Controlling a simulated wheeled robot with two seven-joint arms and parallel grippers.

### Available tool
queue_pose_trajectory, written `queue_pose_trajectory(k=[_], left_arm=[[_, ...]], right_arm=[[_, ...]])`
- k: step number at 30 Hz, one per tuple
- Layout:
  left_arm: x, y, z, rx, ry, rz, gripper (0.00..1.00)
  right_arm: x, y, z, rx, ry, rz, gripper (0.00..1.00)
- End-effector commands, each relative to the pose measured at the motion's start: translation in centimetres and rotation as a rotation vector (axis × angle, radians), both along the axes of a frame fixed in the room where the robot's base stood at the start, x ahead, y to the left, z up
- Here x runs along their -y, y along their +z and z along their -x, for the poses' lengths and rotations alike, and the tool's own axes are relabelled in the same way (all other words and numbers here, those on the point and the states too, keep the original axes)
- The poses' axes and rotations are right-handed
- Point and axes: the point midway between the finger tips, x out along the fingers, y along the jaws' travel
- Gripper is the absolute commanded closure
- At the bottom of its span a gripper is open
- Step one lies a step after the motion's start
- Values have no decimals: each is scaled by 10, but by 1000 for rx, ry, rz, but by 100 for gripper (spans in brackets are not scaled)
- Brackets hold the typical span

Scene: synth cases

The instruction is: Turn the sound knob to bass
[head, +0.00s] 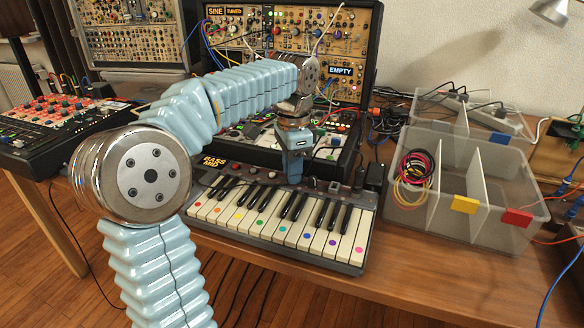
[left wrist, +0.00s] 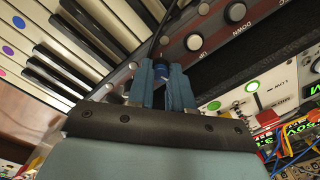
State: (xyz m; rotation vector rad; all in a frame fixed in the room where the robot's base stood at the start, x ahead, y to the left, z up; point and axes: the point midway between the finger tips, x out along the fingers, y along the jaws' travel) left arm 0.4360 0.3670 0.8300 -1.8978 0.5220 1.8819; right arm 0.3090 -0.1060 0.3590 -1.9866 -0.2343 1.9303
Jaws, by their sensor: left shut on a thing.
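The keyboard synth (head: 366,233) has white and black keys with coloured dots and a dark panel along its back edge. A black label (head: 214,163) with yellow letters reading BASS stands at the panel's left end. My left gripper (head: 293,178) points down onto this panel, right of the label. In the left wrist view its two blue fingers (left wrist: 163,88) are shut on a small blue knob (left wrist: 160,70) on the panel. The fingers hide most of the knob, so I cannot tell which way it points. In the head view the gripper hides it. My right gripper is not in view.
A mixer (head: 325,147) with lit buttons stands right behind the keys, with a modular rack (head: 345,45) behind it. A clear divided bin (head: 450,215) with cables stands at the right. A red-topped synth (head: 65,115) sits at the left. Some bare table (head: 440,275) shows in front.

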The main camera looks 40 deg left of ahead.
Motion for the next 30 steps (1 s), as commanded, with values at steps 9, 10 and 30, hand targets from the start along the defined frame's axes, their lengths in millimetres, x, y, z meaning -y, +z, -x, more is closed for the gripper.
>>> queue_pose_trajectory(k=[9,10,30], left_arm=[[0,1,-1,2,275,-1,100],[0,1,-1,2,297,-1,100],[0,1,-1,4,536,0,100]], right_arm=[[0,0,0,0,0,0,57],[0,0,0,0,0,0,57],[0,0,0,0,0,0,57]])
